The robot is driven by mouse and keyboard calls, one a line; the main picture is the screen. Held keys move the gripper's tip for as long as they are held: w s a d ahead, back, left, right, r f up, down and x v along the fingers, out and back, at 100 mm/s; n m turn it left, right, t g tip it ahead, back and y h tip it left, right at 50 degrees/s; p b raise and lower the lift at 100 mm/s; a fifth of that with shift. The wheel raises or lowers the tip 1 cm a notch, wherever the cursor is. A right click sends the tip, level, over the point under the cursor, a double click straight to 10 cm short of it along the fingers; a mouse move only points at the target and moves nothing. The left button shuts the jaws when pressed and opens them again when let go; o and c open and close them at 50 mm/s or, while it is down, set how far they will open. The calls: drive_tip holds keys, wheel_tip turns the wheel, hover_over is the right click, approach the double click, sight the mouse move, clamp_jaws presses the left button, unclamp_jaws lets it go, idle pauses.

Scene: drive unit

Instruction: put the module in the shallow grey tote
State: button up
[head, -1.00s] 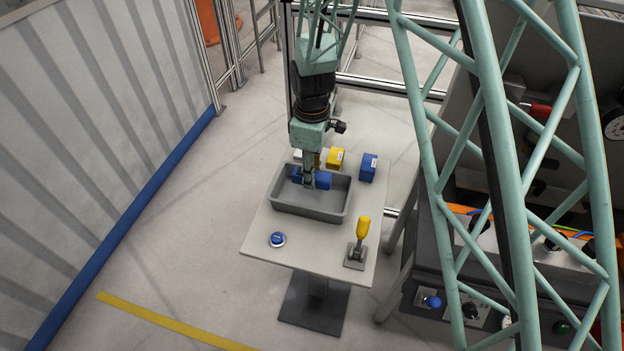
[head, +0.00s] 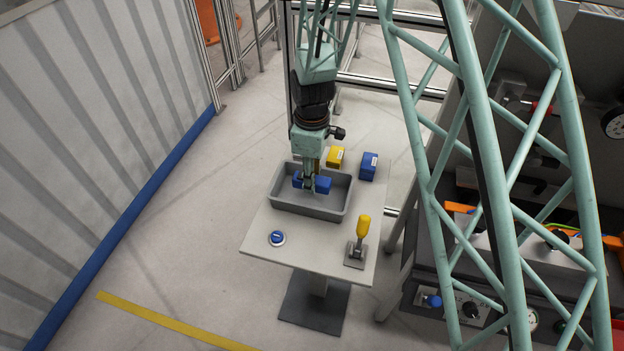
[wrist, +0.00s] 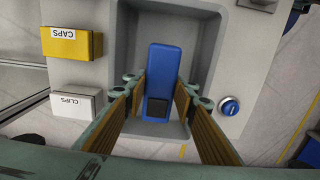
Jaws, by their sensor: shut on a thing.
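The blue module (head: 323,185) is a long block with a dark square at one end, clear in the wrist view (wrist: 163,65). My gripper (head: 310,187) points down and is shut on it, with one finger on each long side in the wrist view (wrist: 161,92). The shallow grey tote (head: 308,211) stands on the small table, and its rim surrounds the module in the head view. The module is over the tote's inside. I cannot tell whether it touches the floor. The fingers hide part of the module in the head view.
Behind the tote are a yellow CAPS box (head: 335,157) and a blue box (head: 368,166). A white CLIPS box (wrist: 77,103) shows beside the tote. In front are a blue knob (head: 277,238) and a yellow-handled lever (head: 362,228). Panel equipment stands at right.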

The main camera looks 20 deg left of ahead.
drive_tip(key=shift+f, duration=0.3)
drive_tip(key=o, duration=1)
drive_tip(key=shift+c, duration=0.2)
drive_tip(key=shift+r, duration=0.15)
drive_tip(key=shift+r+p, duration=0.4)
drive_tip(key=shift+r, duration=0.15)
wheel_tip(320, 180, up, 12)
drive_tip(key=shift+f, duration=0.1)
idle(0.3)
